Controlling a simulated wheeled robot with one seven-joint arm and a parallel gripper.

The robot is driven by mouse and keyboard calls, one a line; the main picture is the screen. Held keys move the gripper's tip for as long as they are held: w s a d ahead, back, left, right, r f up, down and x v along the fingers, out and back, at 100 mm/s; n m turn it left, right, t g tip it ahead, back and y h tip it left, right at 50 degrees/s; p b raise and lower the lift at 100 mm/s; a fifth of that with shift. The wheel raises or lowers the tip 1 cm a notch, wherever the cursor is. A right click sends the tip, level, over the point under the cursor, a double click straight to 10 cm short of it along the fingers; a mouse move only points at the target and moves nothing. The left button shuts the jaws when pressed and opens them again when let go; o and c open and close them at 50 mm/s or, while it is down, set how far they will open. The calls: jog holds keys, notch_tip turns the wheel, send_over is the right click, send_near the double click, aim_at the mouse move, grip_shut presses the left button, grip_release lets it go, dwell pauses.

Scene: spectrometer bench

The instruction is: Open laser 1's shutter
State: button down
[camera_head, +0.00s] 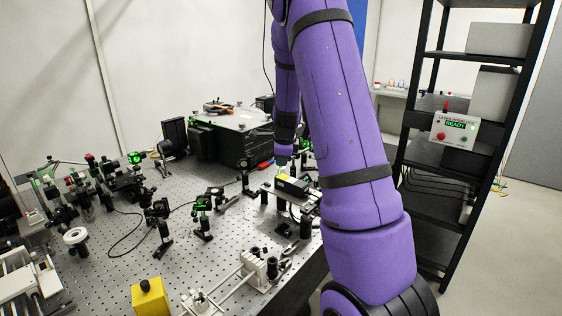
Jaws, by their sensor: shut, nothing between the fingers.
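My gripper (283,161) points down over the back right part of the optical bench, small in view and partly behind my purple arm. It is shut, with nothing seen in it. Just below it is a small black box with a yellow label (292,186), on a pale raised plate (275,190). This box may be laser 1, but no readable name shows on it. I cannot make out a shutter or its position. I cannot tell whether my gripper touches the box. My forearm hides the bench to the right of it.
Green-lit optical mounts (203,205) and cables stand across the perforated bench (130,262). A large black box (232,140) stands behind. A yellow block (150,297) is at the front. A black rack (425,150) at right holds a panel reading READY (455,128).

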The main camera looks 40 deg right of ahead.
jog(key=shift+d+y, duration=0.25)
jog(key=shift+y, duration=0.05)
jog(key=d+y, duration=0.2)
jog(key=y, duration=0.1)
jog(key=d+f+m+g+y, duration=0.1)
jog(key=y, duration=0.2)
jog(key=w+d+y, duration=0.1)
jog(key=d+y, duration=0.1)
jog(key=y, duration=0.1)
jog(key=shift+d+f+y, duration=0.3)
dwell(0.3)
jog(key=shift+a, duration=0.1)
jog(key=shift+s+a+f, duration=0.15)
jog(key=shift+a, duration=0.45)
